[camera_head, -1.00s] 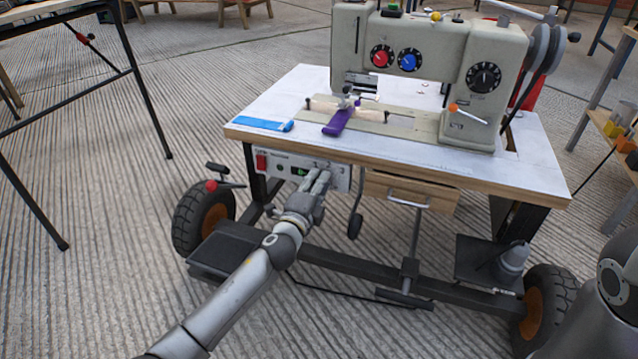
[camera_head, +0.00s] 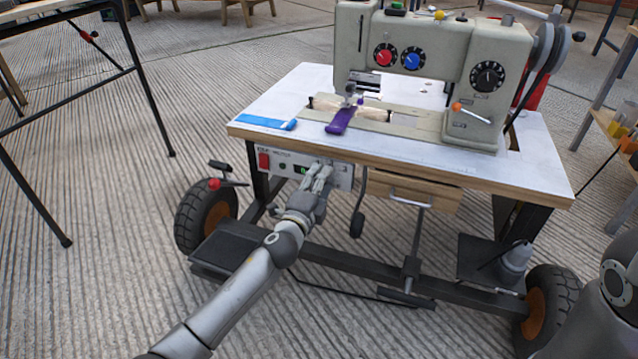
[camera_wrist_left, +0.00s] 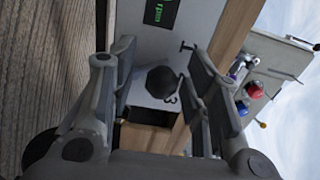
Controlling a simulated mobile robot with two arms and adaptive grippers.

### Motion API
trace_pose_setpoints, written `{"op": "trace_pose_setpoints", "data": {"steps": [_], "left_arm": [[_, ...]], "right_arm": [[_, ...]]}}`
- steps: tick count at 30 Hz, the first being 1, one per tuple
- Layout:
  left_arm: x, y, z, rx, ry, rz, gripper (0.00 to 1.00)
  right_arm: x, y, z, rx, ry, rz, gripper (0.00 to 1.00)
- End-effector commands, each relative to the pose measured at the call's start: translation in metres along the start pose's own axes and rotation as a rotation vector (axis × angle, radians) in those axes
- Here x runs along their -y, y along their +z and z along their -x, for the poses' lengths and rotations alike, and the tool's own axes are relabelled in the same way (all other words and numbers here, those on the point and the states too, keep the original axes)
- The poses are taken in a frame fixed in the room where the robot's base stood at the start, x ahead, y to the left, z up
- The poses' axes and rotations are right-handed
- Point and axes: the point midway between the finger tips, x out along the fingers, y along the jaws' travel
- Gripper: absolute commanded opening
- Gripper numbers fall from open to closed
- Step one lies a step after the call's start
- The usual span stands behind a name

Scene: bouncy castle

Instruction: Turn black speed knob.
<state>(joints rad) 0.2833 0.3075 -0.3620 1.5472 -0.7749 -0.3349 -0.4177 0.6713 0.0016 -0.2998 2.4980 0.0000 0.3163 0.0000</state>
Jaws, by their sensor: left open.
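The black speed knob (camera_wrist_left: 162,82) sits on the white control panel (camera_wrist_left: 150,50) in the left wrist view, beside a green rpm display (camera_wrist_left: 160,12). My left gripper (camera_wrist_left: 164,62) is open, with its fingers on either side of the knob in that view. I cannot tell whether they touch it. In the head view my left gripper (camera_head: 319,172) is in front of the panel (camera_head: 345,175) under the table's front edge and hides the knob. My right gripper is out of view.
A sewing machine (camera_head: 430,40) stands on the white tabletop (camera_head: 300,95), with a wooden drawer (camera_head: 440,198) under it. The panel's red switch (camera_head: 264,161) is left of the gripper. A toggle (camera_wrist_left: 188,46) is near the knob. The floor in front is open.

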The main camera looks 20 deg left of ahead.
Motion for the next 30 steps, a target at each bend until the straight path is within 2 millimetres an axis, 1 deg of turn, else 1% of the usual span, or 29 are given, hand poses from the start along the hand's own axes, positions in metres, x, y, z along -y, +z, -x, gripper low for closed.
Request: {"op": "trace_pose_setpoints", "data": {"steps": [4,8,18,22,27,30], "left_arm": [[0.0,0.0,0.005,0.0,0.0,-0.001,0.44],[-0.001,0.0,0.019,0.0,0.001,0.0,0.44],[-0.001,0.0,0.082,-0.001,0.002,0.001,0.44],[-0.001,0.0,0.101,0.0,0.002,0.0,0.44],[-0.001,0.0,0.116,0.0,0.001,0.001,0.44],[0.0,0.0,0.119,0.0,0.0,0.001,0.44]], "right_arm": [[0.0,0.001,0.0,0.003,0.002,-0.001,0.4],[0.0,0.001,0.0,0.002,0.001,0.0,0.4],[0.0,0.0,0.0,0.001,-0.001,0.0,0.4],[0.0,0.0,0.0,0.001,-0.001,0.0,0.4],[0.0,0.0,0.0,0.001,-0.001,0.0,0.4],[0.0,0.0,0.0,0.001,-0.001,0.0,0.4]]}}
